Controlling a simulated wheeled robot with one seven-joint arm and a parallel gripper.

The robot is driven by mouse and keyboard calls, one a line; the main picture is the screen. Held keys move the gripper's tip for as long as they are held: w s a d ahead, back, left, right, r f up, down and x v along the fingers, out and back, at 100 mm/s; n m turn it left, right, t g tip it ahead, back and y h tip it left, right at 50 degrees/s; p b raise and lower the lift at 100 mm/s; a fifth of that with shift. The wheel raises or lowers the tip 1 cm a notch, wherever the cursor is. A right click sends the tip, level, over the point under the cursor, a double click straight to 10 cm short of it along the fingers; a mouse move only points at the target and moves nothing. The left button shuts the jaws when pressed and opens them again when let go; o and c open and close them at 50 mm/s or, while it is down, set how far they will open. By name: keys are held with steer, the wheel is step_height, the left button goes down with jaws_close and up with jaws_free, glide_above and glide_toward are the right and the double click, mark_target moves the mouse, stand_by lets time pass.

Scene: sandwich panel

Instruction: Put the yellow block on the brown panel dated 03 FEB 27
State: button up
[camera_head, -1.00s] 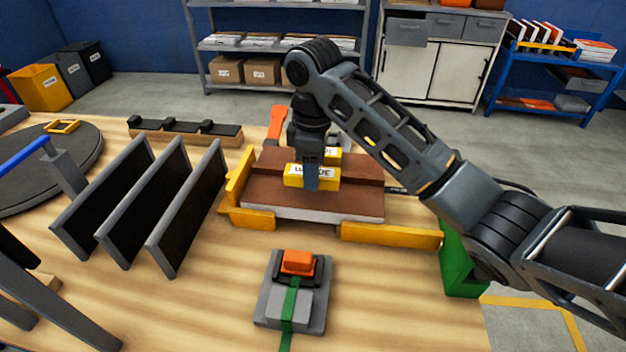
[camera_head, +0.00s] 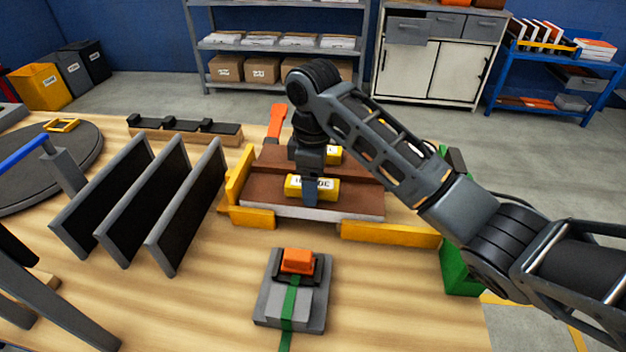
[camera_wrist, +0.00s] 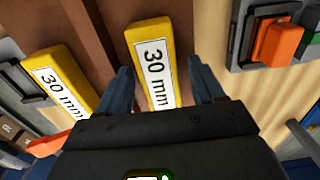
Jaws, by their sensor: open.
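A yellow block (camera_head: 328,188) with a white label lies on the front brown panel (camera_head: 355,205), near its middle. My gripper (camera_head: 311,196) is open over the block, with one finger in front of it. In the wrist view the block (camera_wrist: 151,38) reads "30 mm" and lies between the two open fingers of my gripper (camera_wrist: 161,88), with gaps at both sides. A second yellow block (camera_head: 335,155), also marked "30 mm" in the wrist view (camera_wrist: 62,68), lies farther back on the brown surface, partly hidden by my arm. No date is readable on the panel.
Yellow rails (camera_head: 390,235) border the panel at the left and front. Grey upright plates (camera_head: 185,205) stand at the left. A grey device with an orange top (camera_head: 298,261) and green strap sits in front. A green piece (camera_head: 460,265) stands at the right. Bare wood lies front right.

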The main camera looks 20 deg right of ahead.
step_height(320, 180, up, 12)
steer(key=p, duration=0.3)
steer(key=shift+r, duration=0.15)
steer(key=shift+c, duration=0.4)
stand_by(1.0)
